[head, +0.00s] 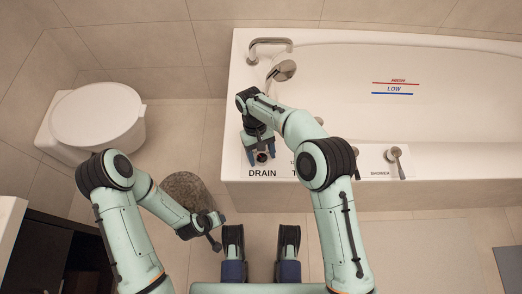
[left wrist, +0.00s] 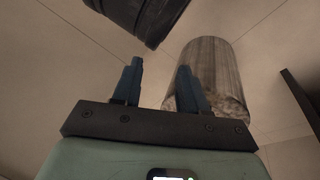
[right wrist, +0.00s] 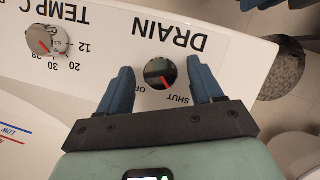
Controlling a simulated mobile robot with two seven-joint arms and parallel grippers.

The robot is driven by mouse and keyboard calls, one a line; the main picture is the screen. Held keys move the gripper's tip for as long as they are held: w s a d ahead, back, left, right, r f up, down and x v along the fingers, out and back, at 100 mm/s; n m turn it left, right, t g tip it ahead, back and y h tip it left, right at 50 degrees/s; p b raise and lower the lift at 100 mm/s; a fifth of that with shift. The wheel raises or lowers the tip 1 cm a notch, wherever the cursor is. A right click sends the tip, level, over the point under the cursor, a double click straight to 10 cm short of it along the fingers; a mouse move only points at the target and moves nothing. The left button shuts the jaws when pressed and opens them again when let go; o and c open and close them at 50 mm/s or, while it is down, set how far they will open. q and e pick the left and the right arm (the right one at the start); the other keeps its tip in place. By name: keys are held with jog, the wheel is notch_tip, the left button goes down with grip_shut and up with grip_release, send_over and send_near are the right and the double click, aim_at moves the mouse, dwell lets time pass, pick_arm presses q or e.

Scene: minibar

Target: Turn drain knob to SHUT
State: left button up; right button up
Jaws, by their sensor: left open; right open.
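The drain knob (right wrist: 159,73) is a small round metal dial on the white tub's panel, above the DRAIN lettering in the head view. In the right wrist view its red mark points down and slightly right, toward the area between the partly hidden OPEN label and the SHUT label (right wrist: 181,98). My right gripper (right wrist: 160,70) is open, with one blue finger on each side of the knob and a visible gap to it. In the head view the right gripper (head: 259,156) covers much of the knob. My left gripper (head: 217,232) is open and empty, low beside a cylindrical stool.
A temperature knob (right wrist: 46,42) sits beside the drain knob. A shower lever (head: 397,160) is farther right on the tub edge (head: 440,160). A tap (head: 270,42) and shower head (head: 284,70) are behind. The stool (head: 185,187) and toilet (head: 97,115) stand left.

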pick_arm(q)
jog(key=s+d+r+g+h+p, duration=0.1)
jog(key=s+d+r+g+p, duration=0.2)
jog(key=s+r+p, duration=0.3)
jog(key=shift+s+d+r+m, duration=0.3)
jog(key=shift+s+d+r, duration=0.4)
jog(key=shift+s, duration=0.95)
pick_arm(e)
jog(key=v, duration=1.3)
jog(key=shift+r, duration=0.15)
